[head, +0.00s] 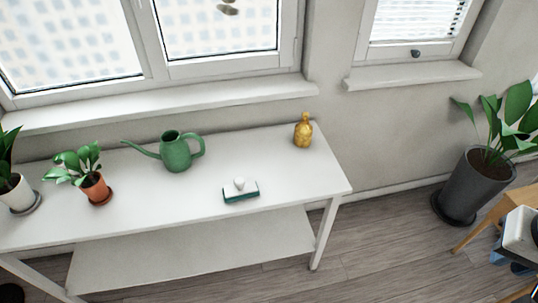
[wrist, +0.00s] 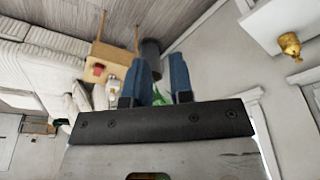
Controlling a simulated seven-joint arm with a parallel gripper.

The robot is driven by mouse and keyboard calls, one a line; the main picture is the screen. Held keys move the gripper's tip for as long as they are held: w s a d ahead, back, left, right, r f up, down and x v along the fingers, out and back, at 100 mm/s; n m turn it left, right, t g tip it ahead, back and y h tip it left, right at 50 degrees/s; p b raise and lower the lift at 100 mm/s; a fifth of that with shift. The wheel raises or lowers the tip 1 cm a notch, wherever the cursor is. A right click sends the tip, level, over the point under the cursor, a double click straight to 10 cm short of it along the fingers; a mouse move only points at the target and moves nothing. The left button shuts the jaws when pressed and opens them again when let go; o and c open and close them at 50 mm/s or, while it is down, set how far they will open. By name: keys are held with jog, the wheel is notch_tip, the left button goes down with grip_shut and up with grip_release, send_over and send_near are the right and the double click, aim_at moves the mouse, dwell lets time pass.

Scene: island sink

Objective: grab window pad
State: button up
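The window pad (head: 241,192), a white block with a round knob on top and a dark green base, lies on the white table near its front edge. It stands right of the green watering can and is not seen in the wrist view. In the wrist view my gripper (wrist: 162,66) shows two blue fingers standing apart, with nothing held between them. A white and dark part with blue pieces at the right edge of the head view looks like part of my arm, well away from the pad.
A large potted plant (head: 474,184) stands on the floor at right. The tabletop around the pad is clear.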

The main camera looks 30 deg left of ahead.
jog(key=o, duration=0.8)
jog(key=m+g+y, duration=0.5)
jog(key=m+y, duration=0.7)
send_over(243, 182)
jog(key=w+d, duration=0.1)
jog(key=d, duration=1.3)
notch_tip(243, 182, down, 19)
jog(key=a+f+m, duration=0.1)
jog(key=a+f, duration=0.1)
jog(key=f, duration=0.1)
jog(key=a+f+m+t+y, duration=0.1)
jog(key=a+f+m, duration=0.1)
jog(key=a+f, duration=0.1)
jog(key=a+f+m, duration=0.2)
jog(key=a+f, duration=0.1)
jog(key=shift+s+a+y, duration=0.2)
jog(key=shift+s+y, duration=0.15)
jog(key=shift+y, duration=0.05)
jog(key=shift+x, duration=1.25)
